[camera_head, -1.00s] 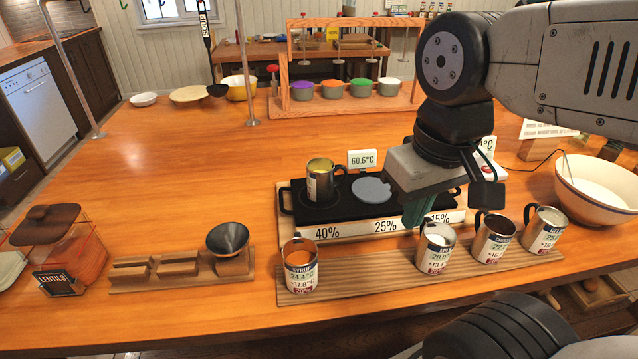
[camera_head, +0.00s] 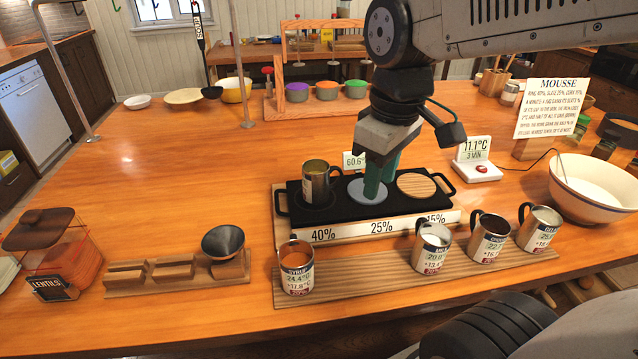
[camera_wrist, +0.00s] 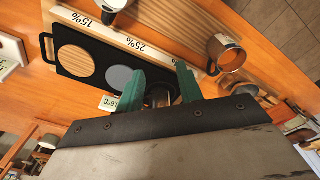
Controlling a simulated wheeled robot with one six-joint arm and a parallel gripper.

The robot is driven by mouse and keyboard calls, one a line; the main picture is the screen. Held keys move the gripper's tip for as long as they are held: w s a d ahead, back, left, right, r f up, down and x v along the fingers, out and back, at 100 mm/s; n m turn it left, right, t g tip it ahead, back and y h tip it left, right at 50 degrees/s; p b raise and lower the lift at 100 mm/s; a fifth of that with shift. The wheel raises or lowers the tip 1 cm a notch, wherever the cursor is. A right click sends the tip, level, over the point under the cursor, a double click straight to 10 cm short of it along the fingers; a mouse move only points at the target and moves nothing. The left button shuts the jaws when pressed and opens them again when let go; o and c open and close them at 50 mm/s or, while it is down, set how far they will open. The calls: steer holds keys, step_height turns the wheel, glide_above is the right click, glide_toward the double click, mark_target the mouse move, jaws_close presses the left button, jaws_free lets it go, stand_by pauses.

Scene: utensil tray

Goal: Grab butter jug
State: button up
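A metal jug (camera_head: 318,186) with yellowish contents stands upright on the left plate of the black warming tray (camera_head: 283,203), above the 40% mark. Its label is not legible, so I cannot confirm that it is the butter jug. My gripper (camera_head: 376,192) points down over the grey middle disc, to the right of that jug and apart from it. In the wrist view, the green fingers of my gripper (camera_wrist: 159,90) are spread with nothing held. A jug (camera_wrist: 158,92) shows partly in the gap beyond them, mostly hidden by the gripper.
A syrup jug (camera_head: 299,277) stands at the left of the front wooden board (camera_head: 360,277). A milk jug (camera_head: 431,250) and two others stand towards its right.

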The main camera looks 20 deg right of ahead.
mark_target(335, 182)
steer(key=w+f+n, duration=0.1)
steer(key=w+n, duration=0.2)
steer(key=w, duration=0.2)
steer(key=w+f+n, duration=0.2)
steer(key=w+n, duration=0.1)
steer(key=w, duration=0.2)
steer(key=w+f+n, duration=0.2)
steer(key=w+n, duration=0.1)
steer(key=w, duration=0.2)
steer(key=shift+w+d+g, duration=0.25)
steer(key=shift+d+g, duration=0.05)
steer(key=shift+g, duration=0.1)
steer(key=shift+w+f+n, duration=0.15)
steer(key=shift+w+n, duration=0.05)
steer(key=shift+n, duration=0.2)
step_height(335, 182, down, 8)
steer(key=shift+r, duration=0.15)
jaws_close()
